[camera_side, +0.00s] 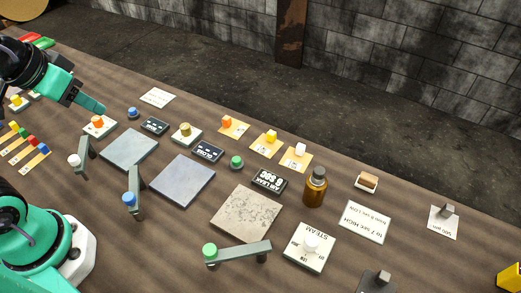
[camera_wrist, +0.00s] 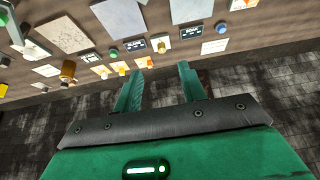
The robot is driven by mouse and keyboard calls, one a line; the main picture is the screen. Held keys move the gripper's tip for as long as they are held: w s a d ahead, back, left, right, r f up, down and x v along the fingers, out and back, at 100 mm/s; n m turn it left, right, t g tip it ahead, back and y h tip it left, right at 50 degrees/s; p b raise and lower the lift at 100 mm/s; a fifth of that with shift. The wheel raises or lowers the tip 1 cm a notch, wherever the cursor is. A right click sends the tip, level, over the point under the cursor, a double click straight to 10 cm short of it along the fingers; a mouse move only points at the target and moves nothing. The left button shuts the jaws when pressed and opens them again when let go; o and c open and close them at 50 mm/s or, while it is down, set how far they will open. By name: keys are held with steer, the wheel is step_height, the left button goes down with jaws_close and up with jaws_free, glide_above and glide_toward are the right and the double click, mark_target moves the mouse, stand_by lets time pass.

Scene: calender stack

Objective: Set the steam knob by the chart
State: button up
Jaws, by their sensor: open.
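The steam knob (camera_side: 311,243) is a white round knob on a pale square plate (camera_side: 299,258) marked STEAM, near the front centre right in the side view. What looks like the plate also shows at the left of the wrist view (camera_wrist: 33,50). A white card (camera_side: 365,222) with printed text, partly "to 7 sec HIGH", lies to its right. Its text appears upside down; I cannot tell if it is the chart. My gripper (camera_side: 90,104) is at the far upper left in the side view, far from the knob. Its fingers (camera_wrist: 159,70) are apart and empty in the wrist view.
An amber bottle (camera_side: 316,190) stands behind the steam plate. A green-ended lever (camera_side: 240,253) and a stone tile (camera_side: 246,213) lie to its left. Grey tiles (camera_side: 182,181), dark displays (camera_side: 270,181) and small coloured blocks (camera_side: 271,137) crowd the middle.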

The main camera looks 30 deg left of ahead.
steer(key=shift+o, duration=0.8)
steer(key=w+d+n+g+h, duration=0.1)
steer(key=w+d+n+g, duration=0.1)
steer(key=w+d, duration=0.6)
steer(key=w+d+n+g, duration=0.1)
steer(key=w+d, duration=0.4)
steer(key=d, duration=0.7)
steer(key=s+d+f+n+g, duration=0.1)
steer(key=d+f, duration=0.4)
steer(key=d, duration=0.3)
steer(key=s+d+f+n, duration=0.1)
steer(key=s+d+f, duration=0.1)
steer(key=d+f, duration=0.3)
steer(key=s+d+f+n+g+y, duration=0.1)
steer(key=d+f, duration=0.4)
steer(key=d, duration=0.6)
steer(key=shift+s+d+g, duration=0.15)
steer(key=shift+d+g, duration=0.1)
steer(key=shift+g, duration=0.05)
steer(key=shift+f, duration=0.15)
